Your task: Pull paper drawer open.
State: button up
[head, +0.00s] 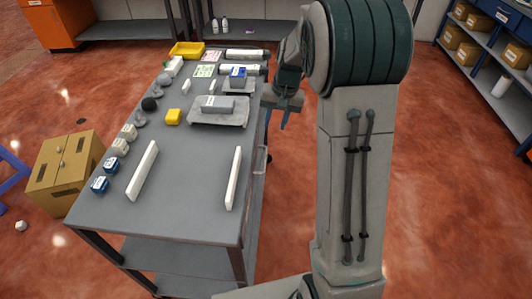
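No paper drawer can be made out for certain. The grey work table (195,215) shows part of its right side (259,185), with a small dark fitting (268,157) that may be a handle. My gripper (275,117) hangs beside the table's right edge, near its far half, with its fingers pointing down. The two fingers look apart, with nothing seen between them. It is above and beyond the small dark fitting. My arm hides what lies to the right of the gripper.
A cardboard box (62,178) stands left. Shelves (490,60) stand far right. Open red floor (440,200) lies right of my arm.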

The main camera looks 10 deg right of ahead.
jog(key=f, duration=0.5)
jog(key=w+a+f, duration=0.1)
jog(key=f, duration=0.4)
jog(key=w+a+f, duration=0.1)
jog(key=f, duration=0.4)
jog(key=shift+f+p, duration=0.15)
jog(key=shift+p, duration=0.25)
grip_shut()
